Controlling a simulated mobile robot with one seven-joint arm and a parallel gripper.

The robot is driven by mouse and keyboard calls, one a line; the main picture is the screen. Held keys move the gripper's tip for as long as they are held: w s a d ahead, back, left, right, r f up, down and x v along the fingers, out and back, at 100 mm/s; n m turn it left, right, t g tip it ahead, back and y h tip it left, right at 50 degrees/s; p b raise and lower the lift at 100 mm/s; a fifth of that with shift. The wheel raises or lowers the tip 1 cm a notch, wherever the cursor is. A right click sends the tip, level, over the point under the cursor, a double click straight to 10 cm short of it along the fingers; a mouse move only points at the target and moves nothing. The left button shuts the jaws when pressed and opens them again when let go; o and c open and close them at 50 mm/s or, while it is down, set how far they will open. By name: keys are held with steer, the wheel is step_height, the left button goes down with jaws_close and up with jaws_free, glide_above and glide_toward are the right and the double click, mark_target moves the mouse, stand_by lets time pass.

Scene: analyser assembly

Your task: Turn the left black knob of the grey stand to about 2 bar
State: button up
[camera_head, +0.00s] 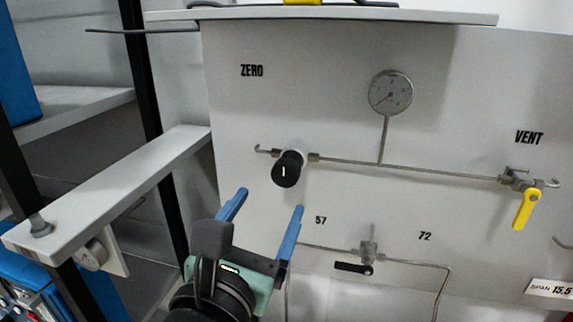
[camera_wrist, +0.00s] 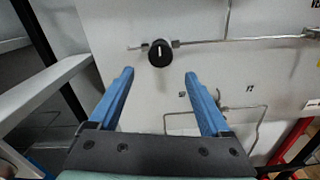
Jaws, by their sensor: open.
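The left black knob (camera_head: 288,169) sits on the grey stand's panel (camera_head: 300,100) under the word ZERO. Its white mark points about straight up. In the wrist view the knob (camera_wrist: 160,53) lies ahead of and between the two blue fingers, beyond their tips. The round gauge (camera_head: 391,92) is joined to the knob's pipe by a thin tube; its reading is too small to tell. My gripper (camera_head: 268,200) is open and empty, below the knob and apart from it. The gripper also shows in the wrist view (camera_wrist: 159,74).
A yellow valve handle (camera_head: 525,209) hangs at the right under VENT. A small black lever valve (camera_head: 354,268) is on the lower pipe, right of my gripper. A light grey beam (camera_head: 120,190) juts out at the left. The panel between knob and gauge is crossed by a thin pipe.

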mark_target(283, 179)
steer(key=p+x, duration=0.2)
steer(key=x, duration=0.8)
steer(key=shift+w, duration=0.2)
jaws_close()
